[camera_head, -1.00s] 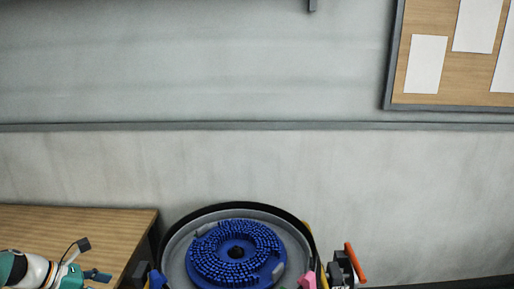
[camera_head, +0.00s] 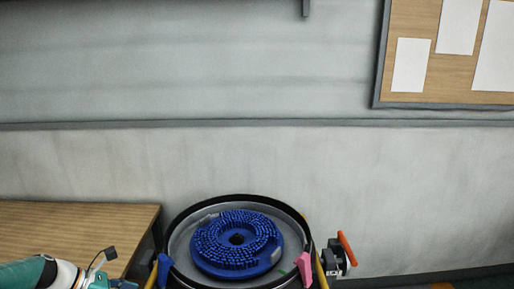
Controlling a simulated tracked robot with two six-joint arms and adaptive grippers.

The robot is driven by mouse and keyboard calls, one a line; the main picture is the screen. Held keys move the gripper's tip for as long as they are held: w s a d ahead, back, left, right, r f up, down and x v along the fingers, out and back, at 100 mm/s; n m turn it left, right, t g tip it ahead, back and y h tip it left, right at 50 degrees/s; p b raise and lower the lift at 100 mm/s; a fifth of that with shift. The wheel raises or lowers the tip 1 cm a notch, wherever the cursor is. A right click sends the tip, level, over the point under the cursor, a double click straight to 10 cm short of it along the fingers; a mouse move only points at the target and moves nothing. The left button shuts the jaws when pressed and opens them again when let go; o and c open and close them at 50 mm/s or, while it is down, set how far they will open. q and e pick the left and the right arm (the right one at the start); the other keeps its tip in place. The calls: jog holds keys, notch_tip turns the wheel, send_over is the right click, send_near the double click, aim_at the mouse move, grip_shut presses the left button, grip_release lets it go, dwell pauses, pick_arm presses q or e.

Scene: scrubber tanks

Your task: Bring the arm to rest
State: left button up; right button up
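My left arm shows as a teal and white link (camera_head: 40,272) at the bottom left corner, in front of the wooden table. Its wrist end, with a thin dark cable (camera_head: 98,257), runs to the bottom edge of the picture. Only a small part of what follows the wrist shows there, and I cannot make out the fingers or anything held. My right arm and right gripper are not in view.
A round grey tank (camera_head: 176,246) with a black rim and a blue bristled disc (camera_head: 238,239) inside stands at the bottom middle. It has blue (camera_head: 164,270) and pink (camera_head: 304,268) clips and an orange-handled black part (camera_head: 335,256). The wooden table (camera_head: 85,222) is left; a noticeboard (camera_head: 418,99) hangs behind.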

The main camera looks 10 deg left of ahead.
pick_arm(q)
jog(key=s+d+f+m+g, duration=0.3)
jog(key=s+d+f, duration=0.2)
jog(key=d+f, duration=0.4)
jog(key=s+d+f+m+g, duration=0.25)
jog(key=s+d+f, duration=0.35)
jog(key=d, duration=0.4)
jog(key=s+d+f+m+y, duration=0.1)
jog(key=s+d+f+m, duration=0.2)
jog(key=m, duration=0.6)
jog(key=s+d+f+m+y, duration=0.2)
jog(key=s+d+f+m, duration=0.1)
jog(key=s+f+m, duration=0.5)
jog(key=shift+s+d+m+t, duration=0.4)
jog(key=shift+s+m, duration=0.35)
jog(key=shift+m, duration=0.2)
